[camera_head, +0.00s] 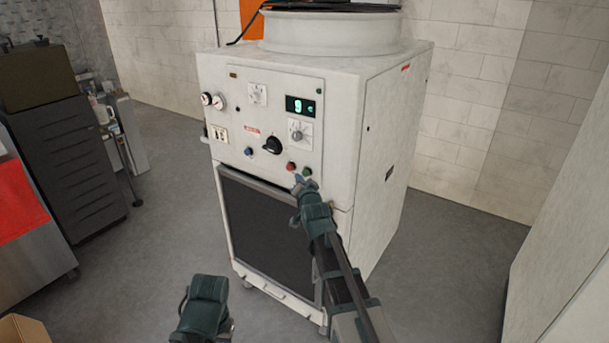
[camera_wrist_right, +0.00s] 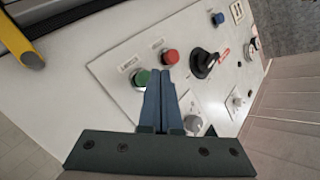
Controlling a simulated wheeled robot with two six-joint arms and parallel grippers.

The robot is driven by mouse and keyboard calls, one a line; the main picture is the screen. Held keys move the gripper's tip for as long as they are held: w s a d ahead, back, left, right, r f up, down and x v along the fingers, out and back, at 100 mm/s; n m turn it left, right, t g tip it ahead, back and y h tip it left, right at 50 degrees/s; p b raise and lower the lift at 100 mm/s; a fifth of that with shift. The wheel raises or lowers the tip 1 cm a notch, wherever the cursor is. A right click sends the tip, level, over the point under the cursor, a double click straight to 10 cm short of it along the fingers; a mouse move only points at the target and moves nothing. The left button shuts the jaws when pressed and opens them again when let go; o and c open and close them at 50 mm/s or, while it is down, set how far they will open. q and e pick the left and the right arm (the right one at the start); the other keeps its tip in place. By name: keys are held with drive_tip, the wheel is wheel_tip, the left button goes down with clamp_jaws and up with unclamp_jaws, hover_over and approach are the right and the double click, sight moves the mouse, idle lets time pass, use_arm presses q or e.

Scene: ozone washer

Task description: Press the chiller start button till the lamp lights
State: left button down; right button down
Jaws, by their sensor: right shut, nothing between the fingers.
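The white chiller (camera_head: 385,120) stands ahead with its control panel facing me. A green button (camera_head: 307,171) and a red button (camera_head: 291,166) sit low on the panel's right side. In the right wrist view the green button (camera_wrist_right: 141,77) is left of the red one (camera_wrist_right: 169,57). My right gripper (camera_head: 298,180) is shut and empty, just in front of these buttons. In the wrist view its fingertips (camera_wrist_right: 159,78) overlap the green button's right edge; contact cannot be told. A small lamp (camera_head: 319,91) at the panel's upper right looks dull green. My left gripper (camera_head: 205,305) is low; its jaws are unclear.
The panel also has a black rotary switch (camera_head: 272,146), a blue button (camera_head: 248,151), gauges (camera_head: 213,101) and a lit display (camera_head: 300,106). A dark drawer cabinet (camera_head: 70,150) stands left. A pale surface fills the far right. Grey floor (camera_head: 450,260) is clear beside the chiller.

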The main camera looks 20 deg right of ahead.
drive_tip(key=shift+w+d, duration=0.25)
drive_tip(key=shift+d, duration=0.1)
drive_tip(key=shift+w+d, duration=0.3)
drive_tip(key=shift+d, duration=0.05)
idle(0.7)
drive_tip(key=shift+s+a, duration=0.55)
drive_tip(key=shift+a, duration=0.15)
idle(0.3)
drive_tip(key=shift+s+a, duration=0.8)
drive_tip(key=shift+a, duration=0.2)
drive_tip(key=shift+s+a, duration=0.75)
drive_tip(key=shift+a, duration=0.25)
